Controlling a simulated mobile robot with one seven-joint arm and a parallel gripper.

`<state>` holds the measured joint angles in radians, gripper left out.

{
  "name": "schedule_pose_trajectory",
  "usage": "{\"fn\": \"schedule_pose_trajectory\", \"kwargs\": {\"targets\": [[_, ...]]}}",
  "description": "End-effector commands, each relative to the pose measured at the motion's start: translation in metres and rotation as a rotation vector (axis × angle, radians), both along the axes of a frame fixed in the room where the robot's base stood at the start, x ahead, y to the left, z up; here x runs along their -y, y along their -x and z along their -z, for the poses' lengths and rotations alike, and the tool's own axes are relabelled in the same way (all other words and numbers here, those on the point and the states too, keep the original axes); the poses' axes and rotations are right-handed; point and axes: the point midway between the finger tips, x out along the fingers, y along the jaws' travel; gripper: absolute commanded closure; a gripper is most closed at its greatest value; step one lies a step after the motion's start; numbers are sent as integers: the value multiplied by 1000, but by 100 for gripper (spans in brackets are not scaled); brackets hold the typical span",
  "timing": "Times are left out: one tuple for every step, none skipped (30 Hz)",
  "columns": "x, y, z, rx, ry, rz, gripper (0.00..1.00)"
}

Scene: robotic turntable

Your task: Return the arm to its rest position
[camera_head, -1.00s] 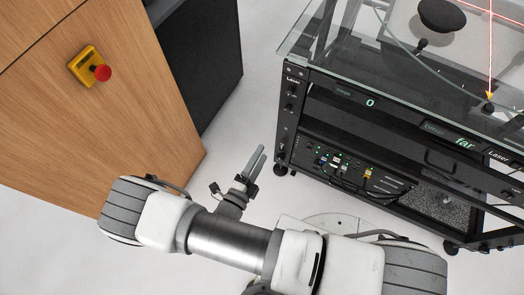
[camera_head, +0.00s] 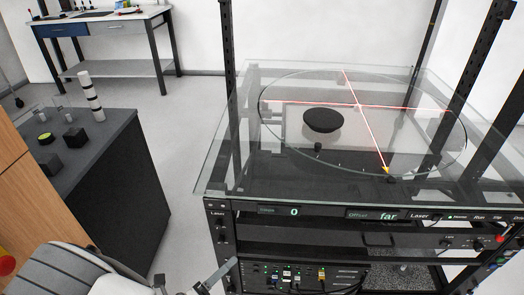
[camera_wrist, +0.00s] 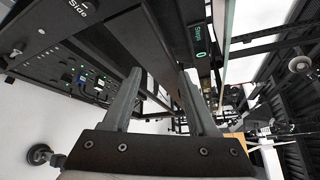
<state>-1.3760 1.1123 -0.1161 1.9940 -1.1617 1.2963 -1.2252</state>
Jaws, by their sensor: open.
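My gripper (camera_wrist: 160,72) shows in the wrist view with its two grey fingers apart and nothing between them. It points toward the black rack (camera_wrist: 80,60). In the head view, part of my gripper (camera_head: 222,274) shows at the bottom edge, left of the rack's front (camera_head: 222,232). My white and grey arm lies low in the bottom left, mostly cut off by the frame. A black, rounded object (camera_head: 322,121) rests on the glass turntable (camera_head: 420,140), away from my gripper.
Red laser lines cross the turntable. A dark counter (camera_head: 135,165) at the left holds several small objects, including a black-and-white striped post (camera_head: 91,97). A workbench (camera_head: 105,22) stands at the back left. Open floor (camera_head: 185,110) lies between counter and rack.

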Motion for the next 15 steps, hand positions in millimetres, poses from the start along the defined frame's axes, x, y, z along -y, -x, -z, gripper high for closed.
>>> {"fn": "schedule_pose_trajectory", "kwargs": {"targets": [[10,-7,-15,16,-85,87,41],[15,-9,-22,28,-131,135,41],[23,-12,-32,45,-192,199,41],[29,-14,-39,58,-237,247,41],[35,-15,-46,72,-283,296,41],[43,-17,-55,92,-343,361,41],[49,-19,-61,110,-387,409,41],[55,-19,-68,127,-431,458,41],[63,-20,-77,151,-488,523,41],[69,-21,-83,169,-531,571,41],[75,-21,-89,190,-575,620,41],[82,-22,-98,219,-631,685,41],[89,-21,-104,241,-673,734,41],[94,-21,-110,264,-716,781,41],[102,-21,-118,295,-770,846,41]]}}
